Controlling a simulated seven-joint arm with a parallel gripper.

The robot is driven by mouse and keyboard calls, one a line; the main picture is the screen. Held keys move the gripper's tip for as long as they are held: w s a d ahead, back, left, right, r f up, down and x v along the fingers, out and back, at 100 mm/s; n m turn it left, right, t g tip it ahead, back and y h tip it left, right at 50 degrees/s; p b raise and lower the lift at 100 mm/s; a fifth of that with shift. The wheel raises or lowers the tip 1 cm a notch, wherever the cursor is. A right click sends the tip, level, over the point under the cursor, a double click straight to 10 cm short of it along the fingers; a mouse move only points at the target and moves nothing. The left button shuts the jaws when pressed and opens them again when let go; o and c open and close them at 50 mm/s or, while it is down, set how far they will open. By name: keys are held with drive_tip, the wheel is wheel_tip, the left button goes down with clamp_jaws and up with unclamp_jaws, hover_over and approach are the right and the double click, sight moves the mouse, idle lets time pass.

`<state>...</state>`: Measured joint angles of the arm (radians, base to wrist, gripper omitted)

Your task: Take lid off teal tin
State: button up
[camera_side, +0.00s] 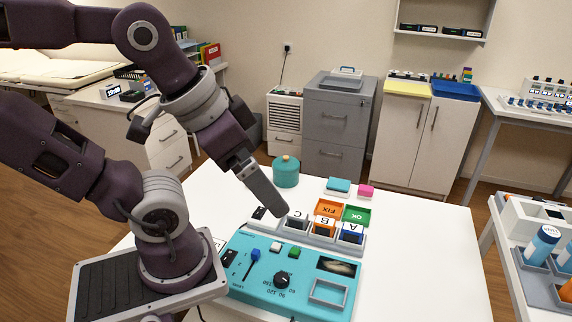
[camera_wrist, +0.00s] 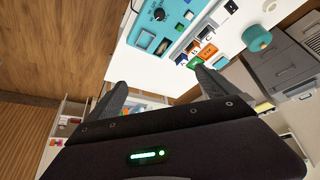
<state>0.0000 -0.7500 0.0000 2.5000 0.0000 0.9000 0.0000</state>
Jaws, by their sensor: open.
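The teal tin (camera_side: 286,176) stands upright on the white table behind my gripper, with its lid on and a small tan knob on top. It also shows in the wrist view (camera_wrist: 257,39) at the upper right, beyond my right-hand finger. My gripper (camera_side: 277,206) hangs over the table in front of the tin, apart from it. In the wrist view its two fingers (camera_wrist: 162,84) are spread wide, with nothing held between them. In the side view the fingers overlap into one grey shape.
A teal control panel (camera_side: 290,278) with a knob and switches lies at the table's front. Behind it stand lettered bins (camera_side: 324,228), an orange tray (camera_side: 327,207) and a green tray (camera_side: 357,213). A teal block (camera_side: 339,185) and pink block (camera_side: 366,191) lie right of the tin. The table's right side is clear.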

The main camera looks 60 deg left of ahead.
drive_tip(key=w+a+r+n+g+h, duration=0.1)
drive_tip(key=w+a+n+g, duration=0.1)
drive_tip(key=w+a+n, duration=1.25)
drive_tip(key=n+g+y, duration=0.1)
drive_tip(key=n+g, duration=0.3)
hover_over(286, 160)
drive_tip(key=shift+m, duration=0.25)
drive_tip(key=f, duration=1.9)
drive_tip(key=shift+w+a+f, duration=0.3)
drive_tip(key=f, duration=0.6)
drive_tip(key=shift+s+f, duration=0.2)
drive_tip(key=shift+f, duration=0.3)
drive_tip(key=c, duration=1.6)
